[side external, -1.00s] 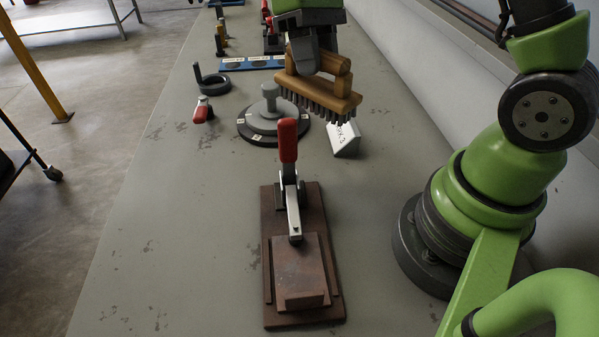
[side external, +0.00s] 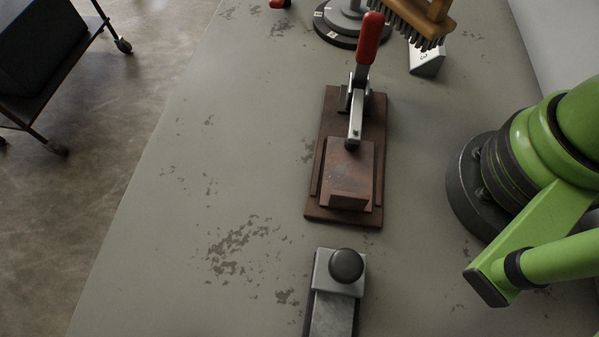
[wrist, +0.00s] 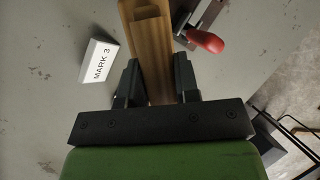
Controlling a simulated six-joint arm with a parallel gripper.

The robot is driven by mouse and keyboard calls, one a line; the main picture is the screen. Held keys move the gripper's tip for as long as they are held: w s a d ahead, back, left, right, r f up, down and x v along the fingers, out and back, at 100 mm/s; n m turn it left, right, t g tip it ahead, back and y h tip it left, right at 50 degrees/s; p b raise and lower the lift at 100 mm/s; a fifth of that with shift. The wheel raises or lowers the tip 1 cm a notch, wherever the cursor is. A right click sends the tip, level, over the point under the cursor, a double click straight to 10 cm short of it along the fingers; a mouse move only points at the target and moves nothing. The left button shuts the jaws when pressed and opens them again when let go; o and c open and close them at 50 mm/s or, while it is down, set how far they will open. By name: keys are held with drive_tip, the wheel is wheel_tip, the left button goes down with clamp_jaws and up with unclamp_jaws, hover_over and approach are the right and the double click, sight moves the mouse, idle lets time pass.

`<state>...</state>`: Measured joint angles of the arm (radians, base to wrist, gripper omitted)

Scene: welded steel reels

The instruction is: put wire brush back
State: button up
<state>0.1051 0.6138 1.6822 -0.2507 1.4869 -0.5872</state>
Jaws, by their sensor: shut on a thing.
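The wire brush has a wooden body and dark bristles. It shows partly at the top right edge of the side external view (side external: 421,24), bristles down, with its upper part cut off. In the wrist view its wooden handle (wrist: 151,55) runs between the two black fingers of my gripper (wrist: 157,82), which is shut on it. The brush is held above the bench, near the white "MARK 3" wedge (side external: 428,62). The gripper itself is outside the side external view. The bristles are hidden in the wrist view.
A rusty clamp fixture (side external: 318,205) with a red upright handle (side external: 369,38) stands mid-bench. A round dark-based turntable (side external: 335,34) is behind it. A grey block with a black knob (side external: 346,265) is in front. The bench left of the fixture is clear.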

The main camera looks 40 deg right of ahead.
wheel_tip(320, 180, up, 11)
drive_tip(key=shift+f, duration=0.1)
drive_tip(key=shift+w+a, duration=0.25)
drive_tip(key=shift+a, duration=0.2)
drive_tip(key=w+a+m+t+y, duration=0.15)
drive_tip(key=a+m, duration=0.25)
drive_tip(key=a, duration=1.6)
drive_tip(key=s+a+m, duration=0.1)
drive_tip(key=s+a, duration=0.2)
drive_tip(key=a, duration=0.3)
drive_tip(key=s+a+m+t, duration=0.1)
drive_tip(key=s+a+m, duration=0.15)
drive_tip(key=a, duration=0.45)
drive_tip(key=s+a+m, duration=0.1)
drive_tip(key=s+a, duration=0.3)
drive_tip(key=a, duration=0.2)
drive_tip(key=shift+y, duration=0.35)
drive_tip(key=shift+w+d+f, duration=0.1)
drive_tip(key=shift+f, duration=5.7)
drive_tip(key=shift+d+f, duration=0.1)
drive_tip(key=shift+f, duration=5.65)
